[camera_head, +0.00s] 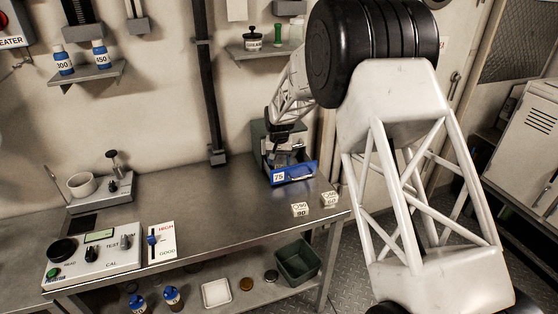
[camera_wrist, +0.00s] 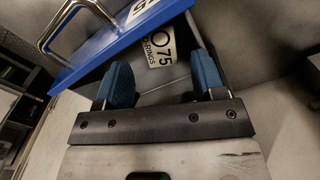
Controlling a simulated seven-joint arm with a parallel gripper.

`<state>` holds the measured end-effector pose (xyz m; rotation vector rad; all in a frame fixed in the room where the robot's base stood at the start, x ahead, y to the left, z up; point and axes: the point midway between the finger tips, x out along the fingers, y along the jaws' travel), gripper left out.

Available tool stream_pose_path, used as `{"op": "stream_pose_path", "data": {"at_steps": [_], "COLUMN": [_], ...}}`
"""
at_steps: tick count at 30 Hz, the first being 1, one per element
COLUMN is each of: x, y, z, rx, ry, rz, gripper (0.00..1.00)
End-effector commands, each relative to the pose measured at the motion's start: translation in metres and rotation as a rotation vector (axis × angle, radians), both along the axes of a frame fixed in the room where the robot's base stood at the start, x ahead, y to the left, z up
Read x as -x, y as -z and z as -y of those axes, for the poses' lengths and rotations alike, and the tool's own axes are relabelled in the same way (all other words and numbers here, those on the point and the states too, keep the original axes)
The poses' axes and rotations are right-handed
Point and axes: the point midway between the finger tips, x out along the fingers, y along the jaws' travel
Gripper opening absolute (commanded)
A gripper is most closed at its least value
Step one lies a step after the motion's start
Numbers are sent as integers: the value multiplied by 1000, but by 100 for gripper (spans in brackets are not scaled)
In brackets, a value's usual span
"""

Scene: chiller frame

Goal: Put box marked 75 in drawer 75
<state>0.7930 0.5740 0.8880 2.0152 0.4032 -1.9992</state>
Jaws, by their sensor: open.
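The drawer marked 75 (camera_head: 294,174) has a blue front with a metal handle and stands pulled out of a dark cabinet (camera_head: 259,134) at the back right of the bench. In the wrist view its blue front (camera_wrist: 120,35) crosses the upper left. The white box marked 75 (camera_wrist: 160,48) lies inside the drawer, partly hidden behind the fingers and drawer front. My gripper (camera_wrist: 163,85) is open, its two blue fingertips apart and pointing into the drawer, near the box. In the head view my gripper (camera_head: 291,145) is small and partly hidden at the drawer.
Two white boxes, one marked 90 (camera_head: 300,210) and one marked 60 (camera_head: 330,199), sit near the bench's right edge. A control panel (camera_head: 92,256) and a small stand (camera_head: 112,185) are on the left. The middle bench is clear. A green bin (camera_head: 298,262) is below.

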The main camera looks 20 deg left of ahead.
Motion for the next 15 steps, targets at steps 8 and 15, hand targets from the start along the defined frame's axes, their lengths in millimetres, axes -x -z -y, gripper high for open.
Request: {"op": "stream_pose_path", "data": {"at_steps": [8,15], "x": [5,3], "y": [5,-33], "z": [4,2], "rx": [13,7], "ry": [0,0], "rz": [-18,-10], "gripper": [63,63]}}
